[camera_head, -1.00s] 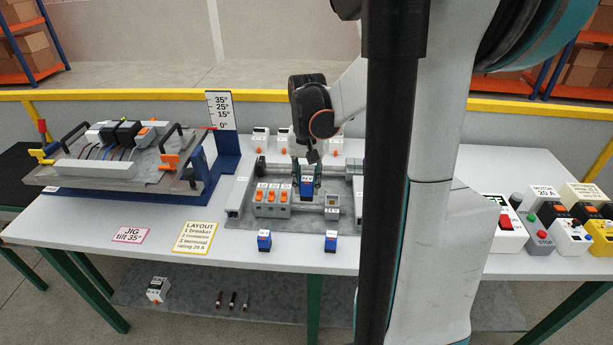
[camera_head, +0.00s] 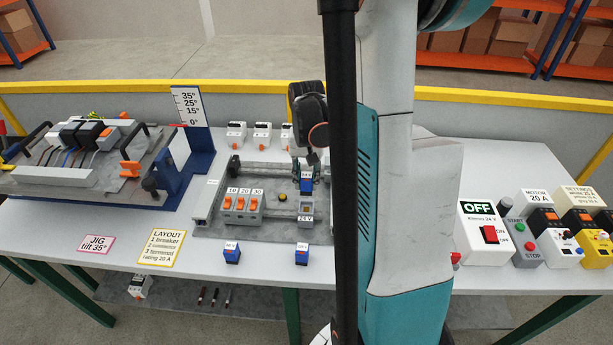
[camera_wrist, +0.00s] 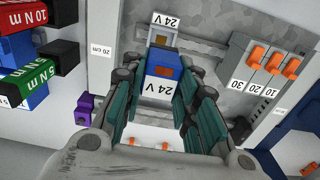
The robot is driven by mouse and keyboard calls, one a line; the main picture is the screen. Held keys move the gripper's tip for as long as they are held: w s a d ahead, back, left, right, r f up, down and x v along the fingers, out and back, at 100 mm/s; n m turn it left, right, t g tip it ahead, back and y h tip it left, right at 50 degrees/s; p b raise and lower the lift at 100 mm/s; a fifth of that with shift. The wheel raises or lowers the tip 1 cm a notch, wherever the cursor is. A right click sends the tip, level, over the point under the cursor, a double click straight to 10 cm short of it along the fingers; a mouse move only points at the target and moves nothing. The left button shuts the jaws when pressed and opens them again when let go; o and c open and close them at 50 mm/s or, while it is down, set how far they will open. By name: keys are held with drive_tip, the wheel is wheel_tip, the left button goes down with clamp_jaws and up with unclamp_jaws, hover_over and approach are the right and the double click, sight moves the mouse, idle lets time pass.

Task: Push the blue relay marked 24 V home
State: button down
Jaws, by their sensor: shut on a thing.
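My gripper (camera_head: 306,173) is shut on the blue relay marked 24 V (camera_head: 306,186). In the wrist view the relay (camera_wrist: 163,72) sits between the two fingers (camera_wrist: 158,95), its white 24 V label toward the camera. The grey socket labelled 24 V (camera_head: 306,212) is on the panel, just in front of the relay in the head view. In the wrist view this socket (camera_wrist: 171,41) shows just beyond the relay, and its near part is hidden. The relay looks held above the panel, not seated; the exact gap cannot be told.
Two other blue relays (camera_head: 232,253) (camera_head: 302,255) stand at the table's front. A tilted jig (camera_head: 85,165) is at left; control boxes (camera_head: 483,232) at right.

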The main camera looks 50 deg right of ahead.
sight(306, 191)
drive_tip(key=shift+f, duration=0.15)
drive_tip(key=shift+f+b, duration=2.45)
drive_tip(key=shift+f, duration=0.35)
drive_tip(key=shift+f+b, duration=1.15)
drive_tip(key=shift+b, duration=0.2)
drive_tip(key=c, duration=1.2)
unclamp_jaws()
drive_tip(key=shift+r, duration=0.1)
wheel_tip(306, 191, up, 12)
drive_tip(key=shift+f, duration=0.1)
drive_tip(key=shift+a, duration=0.1)
